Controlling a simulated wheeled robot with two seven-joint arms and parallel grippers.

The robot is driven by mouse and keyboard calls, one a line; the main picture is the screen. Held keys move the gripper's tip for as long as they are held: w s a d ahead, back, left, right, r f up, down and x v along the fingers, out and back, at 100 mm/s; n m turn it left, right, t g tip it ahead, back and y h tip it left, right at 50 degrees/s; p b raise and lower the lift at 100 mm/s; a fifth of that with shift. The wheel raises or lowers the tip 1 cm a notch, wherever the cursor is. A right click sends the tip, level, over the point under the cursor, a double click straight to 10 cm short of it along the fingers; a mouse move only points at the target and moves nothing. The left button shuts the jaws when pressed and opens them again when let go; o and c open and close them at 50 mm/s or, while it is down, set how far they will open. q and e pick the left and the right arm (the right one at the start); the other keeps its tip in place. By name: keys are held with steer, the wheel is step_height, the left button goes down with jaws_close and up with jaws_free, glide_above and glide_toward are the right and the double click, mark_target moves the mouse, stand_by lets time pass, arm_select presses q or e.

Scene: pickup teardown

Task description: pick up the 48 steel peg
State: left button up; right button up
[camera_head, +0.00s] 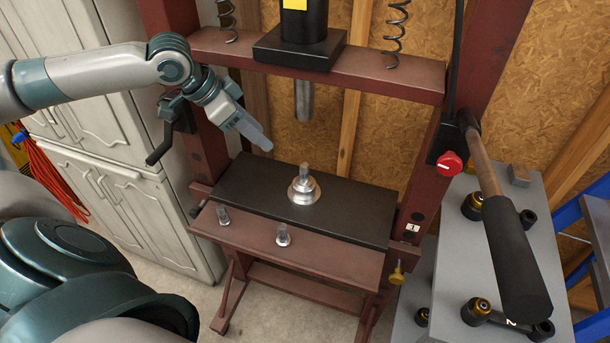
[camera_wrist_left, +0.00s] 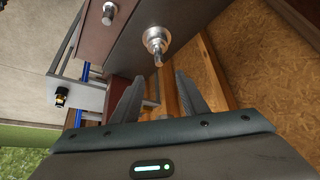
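Several small steel pegs are in view, and no number can be read on any of them. One peg (camera_head: 303,170) stands upright in a round flanged metal piece (camera_head: 304,190) on the black press bed (camera_head: 350,213). Two more pegs, a left one (camera_head: 223,215) and a middle one (camera_head: 283,235), stand on the red-brown front ledge. My left gripper (camera_head: 262,143) is above the back left of the bed, apart from the pegs. In the left wrist view its fingers (camera_wrist_left: 158,77) are spread and empty, with the flanged piece (camera_wrist_left: 156,38) beyond them. My right gripper is out of view.
The red press frame (camera_head: 420,190) surrounds the bed, with a steel ram (camera_head: 303,100) above the standing peg. A black-gripped lever (camera_head: 515,260) and a grey bench (camera_head: 460,270) are at the right. White cabinets (camera_head: 120,180) stand at the left.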

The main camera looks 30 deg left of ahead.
arm_select(q)
steer(key=p, duration=0.3)
glide_toward(301, 166)
step_height(301, 166, down, 3)
steer(key=w, duration=0.1)
steer(key=shift+x, duration=0.95)
steer(key=shift+d, duration=0.1)
steer(key=p+x, duration=0.1)
steer(key=x, duration=0.1)
steer(key=p+x, duration=0.1)
steer(key=shift+w+d+f+p, duration=0.1)
steer(key=shift+w+d+p, duration=0.25)
steer(key=shift+w+d, duration=0.05)
steer(key=shift+w+d+f, duration=0.1)
steer(key=shift+w+f, duration=0.2)
steer(key=shift+f, duration=0.3)
